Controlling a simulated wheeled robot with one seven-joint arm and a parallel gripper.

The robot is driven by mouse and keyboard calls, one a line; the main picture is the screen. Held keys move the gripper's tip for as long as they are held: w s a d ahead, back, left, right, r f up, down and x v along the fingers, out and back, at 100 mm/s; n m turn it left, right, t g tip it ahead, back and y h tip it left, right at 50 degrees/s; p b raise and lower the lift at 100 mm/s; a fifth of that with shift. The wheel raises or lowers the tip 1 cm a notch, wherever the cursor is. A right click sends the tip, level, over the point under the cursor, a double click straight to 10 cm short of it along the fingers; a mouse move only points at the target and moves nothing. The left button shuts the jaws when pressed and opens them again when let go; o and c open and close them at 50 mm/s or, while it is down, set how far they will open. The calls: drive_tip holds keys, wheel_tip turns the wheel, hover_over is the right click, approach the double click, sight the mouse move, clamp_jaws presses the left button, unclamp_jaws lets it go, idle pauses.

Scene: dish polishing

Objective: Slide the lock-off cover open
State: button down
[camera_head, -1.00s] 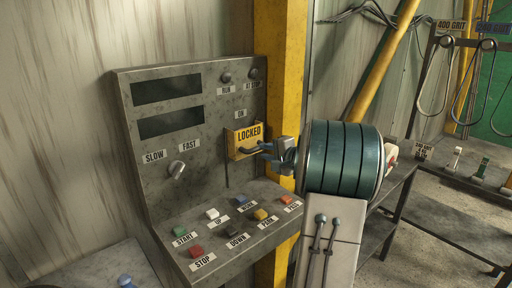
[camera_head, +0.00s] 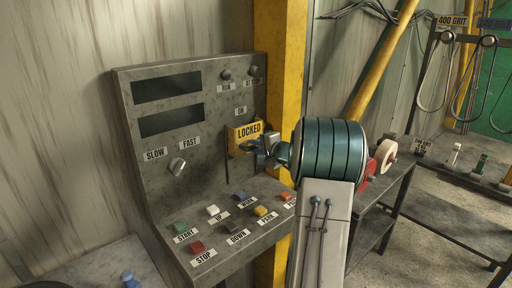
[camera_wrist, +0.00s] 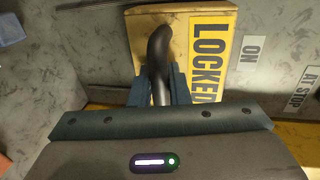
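The lock-off cover (camera_head: 249,131) is a yellow plate marked LOCKED, on the upright face of the grey control panel, below the ON label. It also fills the upper middle of the wrist view (camera_wrist: 205,20), turned sideways. A dark curved handle (camera_wrist: 160,50) stands out from it. My gripper (camera_head: 259,146) is at the handle, right of and in front of the plate. In the wrist view its two fingers (camera_wrist: 160,85) lie close on either side of the handle and look shut on it. The head view shows the fingertips too small to tell contact.
A sloped desk with several coloured buttons (camera_head: 233,228) lies below the cover. A speed knob (camera_head: 177,166) sits to the left. A yellow post (camera_head: 283,60) stands directly right of the panel. A shelf table (camera_head: 388,185) stands behind my arm.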

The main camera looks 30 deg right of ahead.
drive_tip(key=shift+f+b, duration=5.1)
drive_tip(key=shift+b, duration=2.4)
drive_tip(key=c, duration=1.7)
unclamp_jaws()
drive_tip(key=shift+r, duration=0.1)
drive_tip(key=shift+s, duration=0.15)
drive_tip(key=v, duration=1.3)
drive_tip(key=shift+s+b, duration=0.3)
drive_tip(key=shift+b, duration=0.15)
drive_tip(key=shift+r, duration=0.1)
